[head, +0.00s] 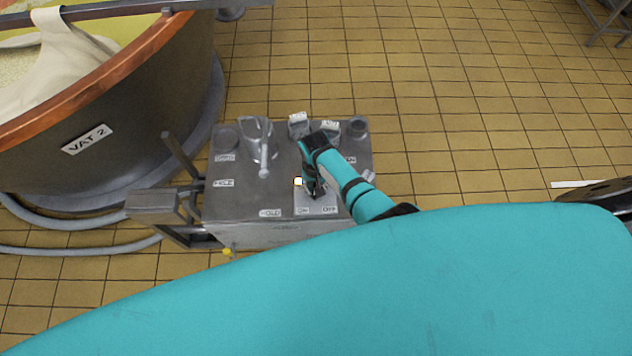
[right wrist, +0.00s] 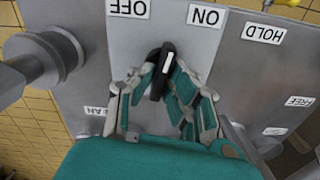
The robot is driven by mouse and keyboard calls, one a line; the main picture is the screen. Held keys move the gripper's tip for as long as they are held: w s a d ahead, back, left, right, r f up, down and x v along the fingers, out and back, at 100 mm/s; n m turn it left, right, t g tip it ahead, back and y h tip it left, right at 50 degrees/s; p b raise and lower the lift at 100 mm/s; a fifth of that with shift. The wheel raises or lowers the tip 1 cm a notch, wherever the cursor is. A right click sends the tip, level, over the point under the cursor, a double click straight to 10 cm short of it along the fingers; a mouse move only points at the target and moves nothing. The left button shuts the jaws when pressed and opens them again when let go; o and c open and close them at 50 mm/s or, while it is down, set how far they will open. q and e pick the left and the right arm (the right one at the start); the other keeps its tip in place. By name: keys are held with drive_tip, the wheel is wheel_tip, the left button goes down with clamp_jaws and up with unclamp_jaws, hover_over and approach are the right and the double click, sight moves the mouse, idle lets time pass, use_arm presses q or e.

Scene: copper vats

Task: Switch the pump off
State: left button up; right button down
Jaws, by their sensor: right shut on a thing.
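A grey control box (head: 265,232) stands beside the vat. On its top a light plate carries an ON label (right wrist: 205,15) and an OFF label (right wrist: 127,8). A black rotary switch (right wrist: 164,60) with a white mark sits on this plate. In the right wrist view its marked end points toward the gap between the labels, leaning slightly to the ON side. My right gripper (right wrist: 158,92) is shut on the switch, a finger on each side. In the head view my gripper (head: 313,185) and arm mostly hide the switch. My left gripper is not in view.
Other controls on the box include a grey lever (head: 260,150) near a HOLD label (head: 270,213). A copper-rimmed vat (head: 115,150) labelled VAT 2 and grey hoses (head: 75,245) are at left. The tiled floor at right is mostly clear.

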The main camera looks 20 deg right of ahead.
drive_tip(key=n+p, duration=0.1)
drive_tip(key=n, duration=0.2)
drive_tip(key=shift+n, duration=0.4)
drive_tip(key=n+p, duration=0.1)
drive_tip(key=n, duration=0.3)
drive_tip(key=shift+a, duration=0.2)
drive_tip(key=shift+n, duration=0.3)
drive_tip(key=c, duration=1.4)
unclamp_jaws()
drive_tip(key=shift+o, duration=0.2)
wheel_tip(320, 180, up, 12)
